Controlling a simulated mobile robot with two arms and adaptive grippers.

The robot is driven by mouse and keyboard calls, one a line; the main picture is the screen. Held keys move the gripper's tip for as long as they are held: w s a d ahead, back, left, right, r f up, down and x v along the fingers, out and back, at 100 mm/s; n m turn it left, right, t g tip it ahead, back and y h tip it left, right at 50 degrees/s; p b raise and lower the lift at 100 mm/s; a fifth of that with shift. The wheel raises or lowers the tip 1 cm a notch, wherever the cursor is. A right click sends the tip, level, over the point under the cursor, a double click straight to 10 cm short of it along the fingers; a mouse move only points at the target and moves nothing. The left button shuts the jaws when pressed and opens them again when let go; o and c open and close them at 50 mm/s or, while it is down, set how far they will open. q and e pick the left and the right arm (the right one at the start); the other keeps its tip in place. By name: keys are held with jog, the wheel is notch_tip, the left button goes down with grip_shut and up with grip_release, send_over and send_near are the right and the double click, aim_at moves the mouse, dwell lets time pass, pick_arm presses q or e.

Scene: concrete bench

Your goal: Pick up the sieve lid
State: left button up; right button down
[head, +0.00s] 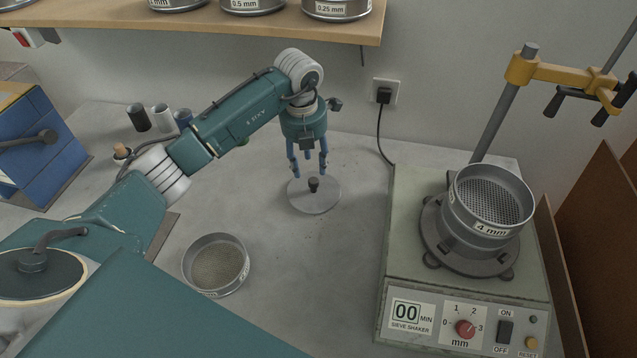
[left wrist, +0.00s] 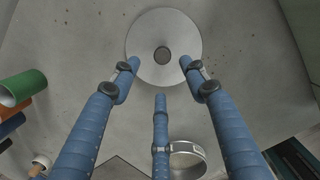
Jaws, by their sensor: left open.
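The sieve lid (head: 316,196) is a flat grey disc with a dark knob in its middle, lying on the bench. My left gripper (head: 309,170) is open and empty, just above the lid and pointing down at it. In the left wrist view the lid (left wrist: 163,75) lies beyond the fingertips, with its knob near the gap between the spread blue fingers of the gripper (left wrist: 158,78). The fingers appear apart from the knob. My right gripper is in neither view.
A sieve pan with grainy material (head: 216,266) stands on the bench in front of the lid. The sieve shaker (head: 455,310) with a 4 mm sieve (head: 487,203) is at the right. Several small jars (head: 139,118) stand at the back left, below a shelf (head: 290,22) of sieves.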

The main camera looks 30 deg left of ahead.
aim_at(313, 180)
pick_arm(q)
notch_tip(313, 180, down, 2)
jog(key=shift+s+f, duration=0.1)
jog(key=shift+f, duration=0.15)
jog(key=shift+f+p, duration=0.3)
jog(key=shift+f, duration=0.35)
jog(key=f, duration=0.1)
jog(key=w+f+p, duration=0.1)
jog(key=f, duration=0.1)
jog(key=f+p, duration=0.1)
jog(key=shift+w+d+f, duration=0.15)
jog(key=shift+w+d, duration=0.05)
jog(key=shift+d, duration=0.1)
jog(key=shift+f, duration=0.35)
jog(key=shift+c, duration=0.8)
jog(key=shift+w, duration=0.1)
grip_shut()
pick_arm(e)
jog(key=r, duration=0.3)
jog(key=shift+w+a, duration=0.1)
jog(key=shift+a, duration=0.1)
